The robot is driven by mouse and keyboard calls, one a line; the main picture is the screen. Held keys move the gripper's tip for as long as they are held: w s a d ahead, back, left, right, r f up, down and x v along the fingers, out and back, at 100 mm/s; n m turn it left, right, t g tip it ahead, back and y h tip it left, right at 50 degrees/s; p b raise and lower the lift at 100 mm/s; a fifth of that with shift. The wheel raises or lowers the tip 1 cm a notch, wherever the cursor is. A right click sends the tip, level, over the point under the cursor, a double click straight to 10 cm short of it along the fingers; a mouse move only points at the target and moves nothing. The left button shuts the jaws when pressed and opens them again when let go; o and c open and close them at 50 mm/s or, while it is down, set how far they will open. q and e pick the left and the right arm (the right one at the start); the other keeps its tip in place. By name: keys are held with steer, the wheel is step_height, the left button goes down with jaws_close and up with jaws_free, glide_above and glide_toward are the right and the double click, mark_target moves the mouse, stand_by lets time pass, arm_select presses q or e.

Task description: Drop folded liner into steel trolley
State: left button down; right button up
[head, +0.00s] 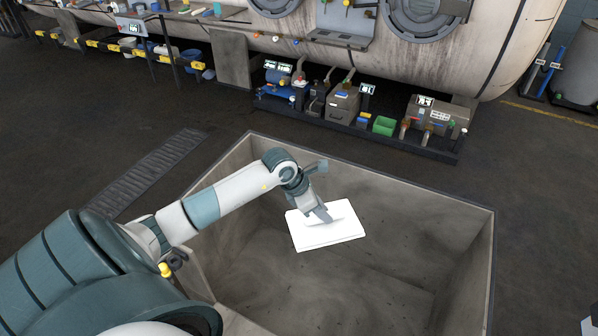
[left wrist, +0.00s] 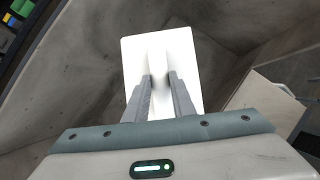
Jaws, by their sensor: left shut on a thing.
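The folded liner (head: 335,234) is a flat white rectangular piece in the head view. My left gripper (head: 325,214) is shut on a raised fold at its middle and holds it within the outline of the steel trolley (head: 465,200), a large open grey box with stained walls. In the left wrist view the two fingers (left wrist: 160,85) pinch a ridge of the white liner (left wrist: 140,55). The gap between the liner and the trolley floor cannot be judged exactly. My right gripper does not show.
A long dyeing vessel (head: 380,50) stands behind the trolley, with pumps and boxes on a low dark skid (head: 400,145) below it. A floor grate (head: 150,172) lies to the left. The trolley floor around the liner looks empty.

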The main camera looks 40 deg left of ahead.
arm_select(q)
steer(key=c, duration=1.4)
jaws_free()
steer(key=b+v, duration=0.6)
steer(key=v, duration=1.1)
steer(key=shift+r, duration=0.25)
steer(key=shift+s, duration=0.1)
